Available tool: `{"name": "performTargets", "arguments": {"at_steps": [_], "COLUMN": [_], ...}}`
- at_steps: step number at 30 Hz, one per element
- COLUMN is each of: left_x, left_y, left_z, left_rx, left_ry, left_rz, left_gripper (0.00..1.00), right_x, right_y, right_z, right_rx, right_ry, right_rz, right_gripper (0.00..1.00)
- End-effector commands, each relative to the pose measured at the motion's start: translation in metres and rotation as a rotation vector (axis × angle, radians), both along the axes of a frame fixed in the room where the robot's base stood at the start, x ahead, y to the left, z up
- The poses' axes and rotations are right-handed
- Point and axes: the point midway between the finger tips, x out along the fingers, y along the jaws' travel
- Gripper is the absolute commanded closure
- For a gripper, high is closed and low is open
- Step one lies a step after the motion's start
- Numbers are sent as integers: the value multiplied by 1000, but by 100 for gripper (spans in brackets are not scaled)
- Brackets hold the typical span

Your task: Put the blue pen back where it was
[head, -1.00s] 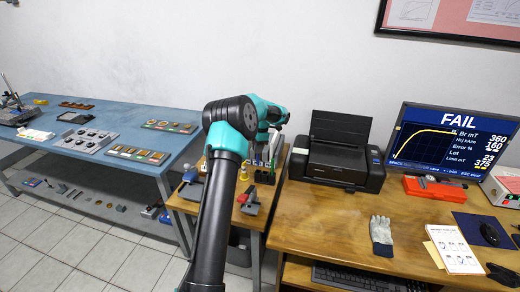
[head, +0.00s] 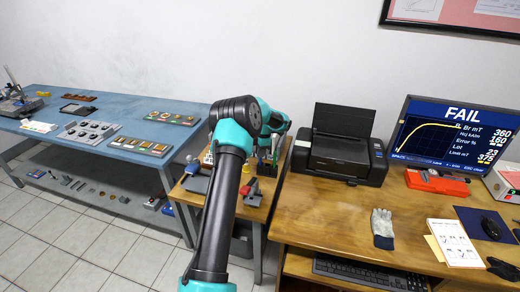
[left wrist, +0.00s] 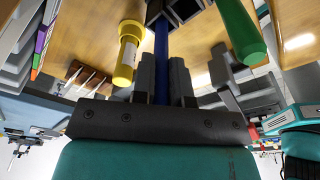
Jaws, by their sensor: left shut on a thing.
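My left gripper (left wrist: 162,85) is shut on the blue pen (left wrist: 161,50), which stands out between its two grey fingers in the left wrist view. The pen's far end meets a dark, square-mouthed holder (left wrist: 176,10); I cannot tell whether it is inside or just in front of it. In the head view my left gripper (head: 268,150) is above the small wooden table, mostly hidden by my own arm, and the blue pen cannot be made out there. My right gripper is not in view.
A yellow marker-like object (left wrist: 128,50) and a green one (left wrist: 240,30) stand close on either side of the gripper. The printer (head: 342,148) is right of the gripper. A grey tool with a red part (head: 250,190) lies in front. A glove (head: 382,228) lies farther right.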

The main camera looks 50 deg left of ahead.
Motion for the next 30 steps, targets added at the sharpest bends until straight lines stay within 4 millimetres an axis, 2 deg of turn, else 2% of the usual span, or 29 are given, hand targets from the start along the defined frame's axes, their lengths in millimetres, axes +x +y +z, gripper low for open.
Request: {"name": "performTargets", "arguments": {"at_steps": [30], "left_x": [0], "left_y": [0], "left_z": [-10], "left_rx": [0], "left_ry": [0], "left_rz": [1], "left_gripper": [100], "right_x": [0], "right_y": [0], "right_z": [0], "right_rx": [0], "right_ry": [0], "right_rz": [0], "right_gripper": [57]}}
